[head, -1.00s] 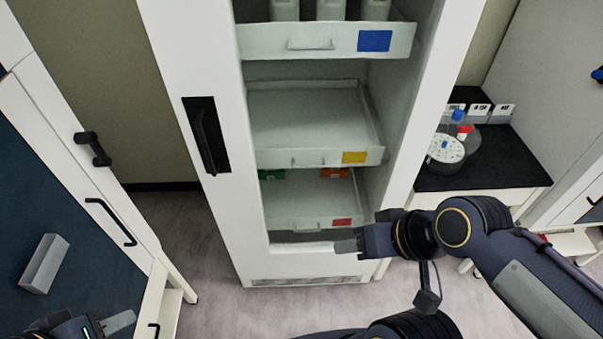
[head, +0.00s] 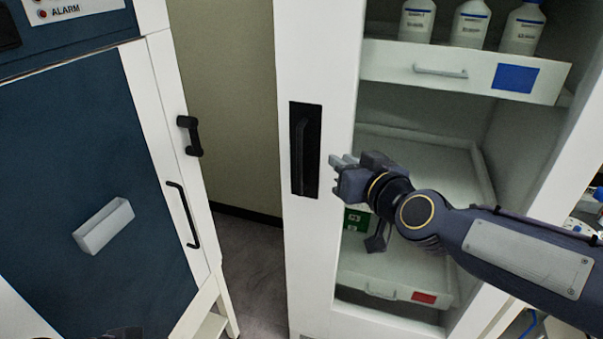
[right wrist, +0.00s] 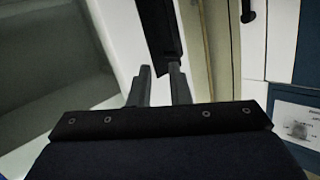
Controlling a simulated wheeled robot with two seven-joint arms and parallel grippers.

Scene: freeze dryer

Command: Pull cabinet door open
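The white cabinet door (head: 318,250) has a glass panel and a black recessed handle (head: 302,150) on its left frame. Shelves show through the glass. My right gripper (head: 340,168) is in front of the door, just right of the handle, with its fingers pointing left. In the right wrist view the two fingers (right wrist: 160,74) are apart with nothing between them, and the black handle (right wrist: 160,40) is just beyond their tips. Contact with the handle does not show. My left gripper is not clearly visible in the head view.
Inside the cabinet are drawers with blue (head: 515,78) and red (head: 424,297) labels and white bottles (head: 468,24). At left stands a blue-fronted unit (head: 60,150) with black handles (head: 184,214) and a grey box-shaped part (head: 103,226). A narrow floor gap (head: 250,262) separates it from the cabinet.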

